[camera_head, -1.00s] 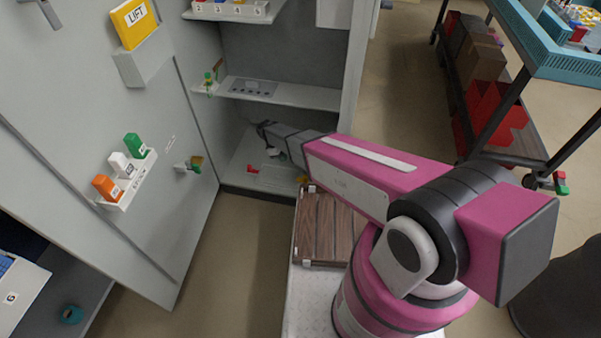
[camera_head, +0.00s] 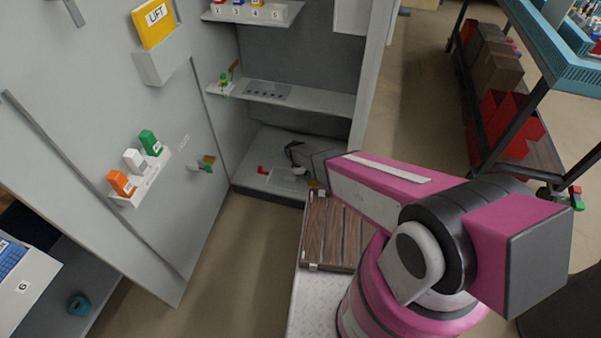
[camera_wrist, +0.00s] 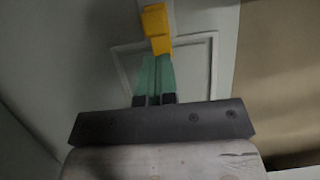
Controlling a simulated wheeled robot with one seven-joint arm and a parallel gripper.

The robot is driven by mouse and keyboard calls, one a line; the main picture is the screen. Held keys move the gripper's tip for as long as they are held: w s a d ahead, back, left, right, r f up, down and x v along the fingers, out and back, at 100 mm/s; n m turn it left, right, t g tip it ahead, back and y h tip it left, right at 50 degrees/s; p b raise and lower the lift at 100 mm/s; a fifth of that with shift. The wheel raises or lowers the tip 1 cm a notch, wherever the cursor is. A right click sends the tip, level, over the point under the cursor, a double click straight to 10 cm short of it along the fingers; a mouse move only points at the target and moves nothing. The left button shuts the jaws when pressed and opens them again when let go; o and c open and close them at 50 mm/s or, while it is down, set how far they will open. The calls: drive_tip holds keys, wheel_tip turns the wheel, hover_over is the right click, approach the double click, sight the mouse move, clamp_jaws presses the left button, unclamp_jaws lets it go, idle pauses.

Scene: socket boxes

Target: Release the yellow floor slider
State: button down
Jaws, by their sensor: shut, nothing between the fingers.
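The yellow slider (camera_wrist: 156,28) is at the top of the wrist view, on a pale strip by a raised rectangular frame. My gripper (camera_wrist: 156,62) has green fingers closed together with nothing between them. The fingertips appear just below the yellow slider's lower end; I cannot tell whether they touch it. In the head view, a small yellow part (camera_head: 313,184) shows at the cabinet floor beside my arm's end. My fingers are hidden there by the wrist.
The cabinet's middle shelf (camera_head: 310,99) is above my wrist. The open door at left carries orange, white and green blocks (camera_head: 134,160) and a yellow LIFT block (camera_head: 155,22). A wooden slatted box (camera_head: 333,232) stands below my forearm. A red part (camera_head: 263,170) is on the cabinet floor.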

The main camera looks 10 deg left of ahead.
drive_tip(key=shift+s+d, duration=0.1)
drive_tip(key=shift+d, duration=0.5)
drive_tip(key=shift+d, duration=0.15)
drive_tip(key=shift+s+d, duration=0.15)
drive_tip(key=shift+d, duration=0.6)
drive_tip(key=shift+s+d, duration=0.1)
drive_tip(key=shift+d, duration=0.6)
drive_tip(key=shift+w+a, duration=0.1)
drive_tip(key=shift+a, duration=0.35)
drive_tip(key=a, duration=0.2)
drive_tip(key=shift+w+a, duration=0.3)
drive_tip(key=shift+a, duration=0.1)
drive_tip(key=v, duration=1)
drive_tip(key=shift+s+a, duration=0.2)
drive_tip(key=shift+a, duration=0.05)
